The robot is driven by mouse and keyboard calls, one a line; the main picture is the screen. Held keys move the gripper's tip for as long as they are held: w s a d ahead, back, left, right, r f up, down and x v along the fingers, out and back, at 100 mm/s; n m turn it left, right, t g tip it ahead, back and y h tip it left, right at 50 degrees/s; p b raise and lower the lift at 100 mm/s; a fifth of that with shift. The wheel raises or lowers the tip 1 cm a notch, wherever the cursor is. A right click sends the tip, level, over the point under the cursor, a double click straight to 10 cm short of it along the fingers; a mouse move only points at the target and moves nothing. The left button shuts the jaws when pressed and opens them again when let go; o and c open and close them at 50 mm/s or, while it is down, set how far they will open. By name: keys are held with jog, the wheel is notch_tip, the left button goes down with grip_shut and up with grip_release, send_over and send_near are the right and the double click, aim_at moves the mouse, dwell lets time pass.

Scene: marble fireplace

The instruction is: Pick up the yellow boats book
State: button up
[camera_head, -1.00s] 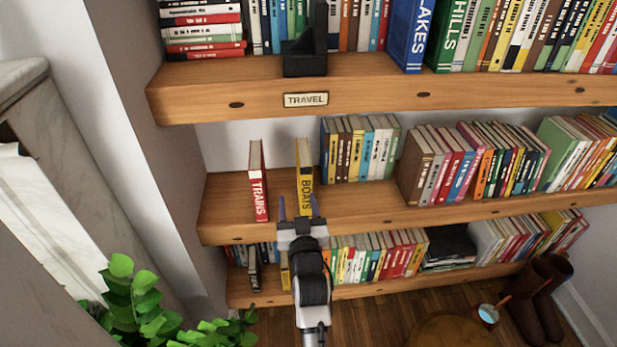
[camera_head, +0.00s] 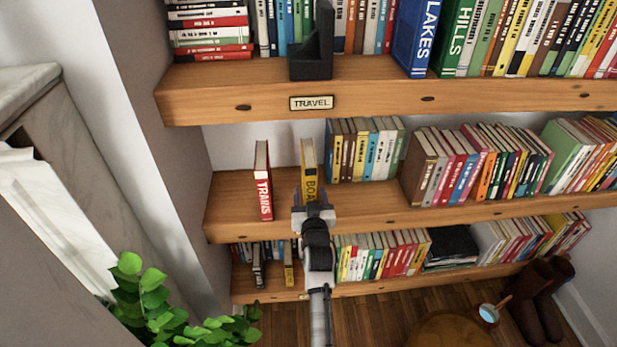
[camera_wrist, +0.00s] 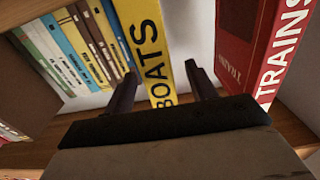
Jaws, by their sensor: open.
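The yellow boats book (camera_head: 309,170) stands upright on the middle shelf, its spine facing out. In the wrist view the boats book (camera_wrist: 155,50) rises between the two fingers of my gripper (camera_wrist: 160,88). My gripper (camera_head: 312,197) is open, with one finger on each side of the lower spine. I cannot tell whether either finger touches the book. In the head view my gripper hides the lower part of the spine.
The red trains book (camera_head: 263,182) stands upright to the left, with a gap between. A row of books (camera_head: 364,150) stands close on the right. The upper shelf board (camera_head: 390,94) overhangs. The middle shelf (camera_head: 232,205) is bare at its left end.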

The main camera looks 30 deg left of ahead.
jog(key=shift+p+x, duration=0.35)
jog(key=shift+x, duration=1.65)
jog(key=shift+d, duration=0.1)
jog(key=shift+c, duration=0.3)
grip_shut()
jog(key=shift+r, duration=0.15)
